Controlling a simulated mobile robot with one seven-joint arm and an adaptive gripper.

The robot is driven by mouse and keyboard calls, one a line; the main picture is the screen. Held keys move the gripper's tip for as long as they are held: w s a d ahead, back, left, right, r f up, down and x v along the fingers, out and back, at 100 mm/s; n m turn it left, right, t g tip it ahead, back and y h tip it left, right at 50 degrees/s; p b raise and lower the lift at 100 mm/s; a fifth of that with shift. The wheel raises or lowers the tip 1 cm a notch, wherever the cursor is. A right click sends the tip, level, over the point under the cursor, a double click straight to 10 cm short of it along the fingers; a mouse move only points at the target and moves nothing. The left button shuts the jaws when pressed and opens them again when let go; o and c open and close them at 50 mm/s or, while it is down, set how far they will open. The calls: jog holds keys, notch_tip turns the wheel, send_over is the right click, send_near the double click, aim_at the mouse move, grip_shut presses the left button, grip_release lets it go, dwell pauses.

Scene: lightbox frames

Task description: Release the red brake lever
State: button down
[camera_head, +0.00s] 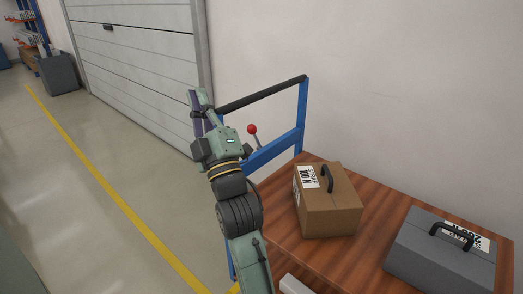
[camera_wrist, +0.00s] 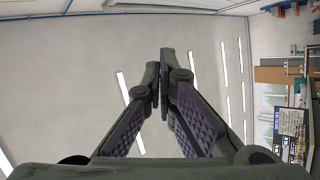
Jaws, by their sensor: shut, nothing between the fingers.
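The red brake lever (camera_head: 252,129) shows in the head view as a red ball on a short dark stem, beside the blue frame of a cart. My gripper (camera_head: 194,95) is up and to the left of the lever, near the left end of the cart's black handlebar. It is apart from the red ball. In the wrist view my gripper (camera_wrist: 165,78) has its fingertips together with nothing between them. The lever does not show in the wrist view.
The cart has a blue frame (camera_head: 275,152), a black handlebar (camera_head: 262,94) and a wooden deck (camera_head: 378,222). A brown box (camera_head: 335,213) and a grey case (camera_head: 435,268) stand on the deck. A white wall is behind; open floor (camera_head: 85,210) lies left.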

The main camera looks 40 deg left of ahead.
jog(key=w+f+n+h+b, duration=0.1)
jog(key=w+f, duration=0.3)
jog(key=f, duration=0.4)
jog(key=w+f+n+h+b, duration=0.1)
jog(key=w+f+n+h, duration=0.2)
jog(key=f, duration=0.6)
jog(key=w+f+n+h, duration=0.1)
jog(key=w+f+h, duration=0.2)
jog(key=w+f, duration=0.3)
notch_tip(320, 180, down, 3)
jog(key=shift+w+a+r+n+b, duration=0.2)
jog(key=shift+w+a+n+b, duration=0.2)
jog(key=shift+a+r, duration=0.1)
